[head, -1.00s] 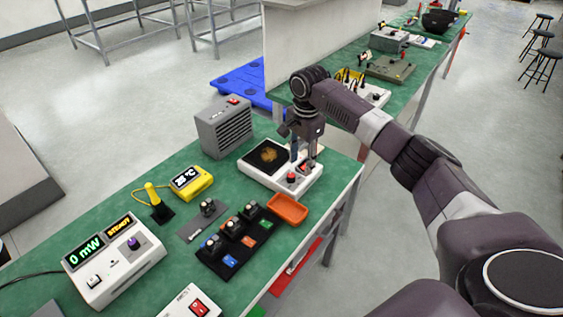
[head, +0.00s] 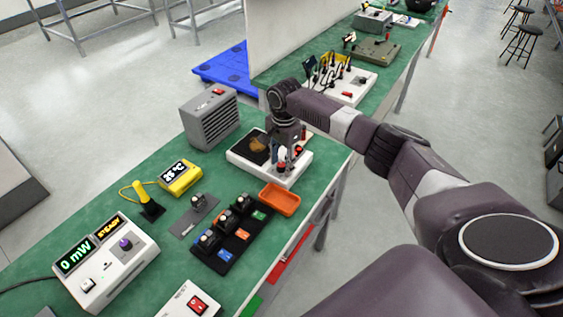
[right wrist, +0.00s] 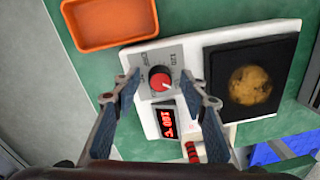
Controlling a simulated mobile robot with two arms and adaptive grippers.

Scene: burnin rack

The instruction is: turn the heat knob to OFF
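The heat knob (right wrist: 160,80) is a round red-and-grey dial on a grey label plate of the white hot plate (right wrist: 150,60). Its pointer setting is too small to read for certain. A red-lit display (right wrist: 167,121) sits below the knob in the right wrist view, beside the dark heating surface (right wrist: 280,60) with a brown patch. The hot plate (head: 240,160) also shows in the head view. My right gripper (right wrist: 160,86) is open and empty, pointing down with its fingers apart on either side of the knob. In the head view it (head: 288,162) partly hides the controls. My left gripper is not in view.
An orange tray (head: 280,199) stands close to the hot plate at the front edge. A grey fan box (head: 209,117) stands behind.

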